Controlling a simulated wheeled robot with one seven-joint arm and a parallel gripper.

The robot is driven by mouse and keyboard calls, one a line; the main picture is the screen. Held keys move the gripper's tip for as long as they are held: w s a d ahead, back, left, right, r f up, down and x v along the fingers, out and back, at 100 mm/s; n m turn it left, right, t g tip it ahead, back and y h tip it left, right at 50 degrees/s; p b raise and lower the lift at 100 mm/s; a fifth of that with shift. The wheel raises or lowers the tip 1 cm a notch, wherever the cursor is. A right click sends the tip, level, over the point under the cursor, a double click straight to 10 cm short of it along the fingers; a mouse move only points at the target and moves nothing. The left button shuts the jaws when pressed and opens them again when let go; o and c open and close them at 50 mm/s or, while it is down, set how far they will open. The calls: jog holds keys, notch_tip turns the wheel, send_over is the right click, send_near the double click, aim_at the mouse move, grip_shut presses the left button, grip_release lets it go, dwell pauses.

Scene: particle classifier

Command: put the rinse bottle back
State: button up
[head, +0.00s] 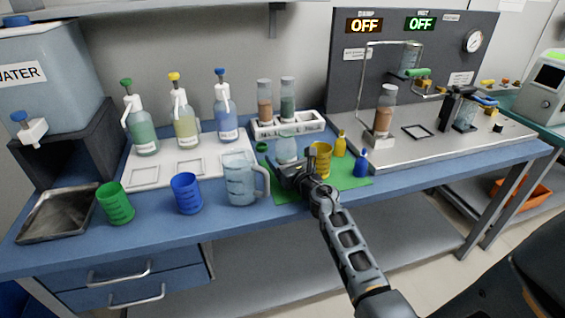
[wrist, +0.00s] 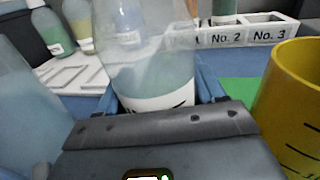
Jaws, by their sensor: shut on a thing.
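A clear bottle (head: 286,148) with pale blue-green liquid, which I take for the rinse bottle, is in my gripper (head: 288,166) above the green mat (head: 350,184). In the wrist view the bottle (wrist: 150,75) stands between the blue fingers of my gripper (wrist: 160,93), with a white label low on it. My gripper is shut on it. The bottle looks upright; its top is cut off in the wrist view. I cannot tell whether its base touches the mat.
A yellow beaker (head: 322,160) stands close on the right, also in the wrist view (wrist: 295,110). A clear jug (head: 241,180) is close on the left. Behind are a white numbered rack (head: 290,125) and a white tray (head: 185,172) with three pump bottles.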

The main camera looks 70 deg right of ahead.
jog(key=shift+f, duration=0.1)
jog(key=o, duration=1.3)
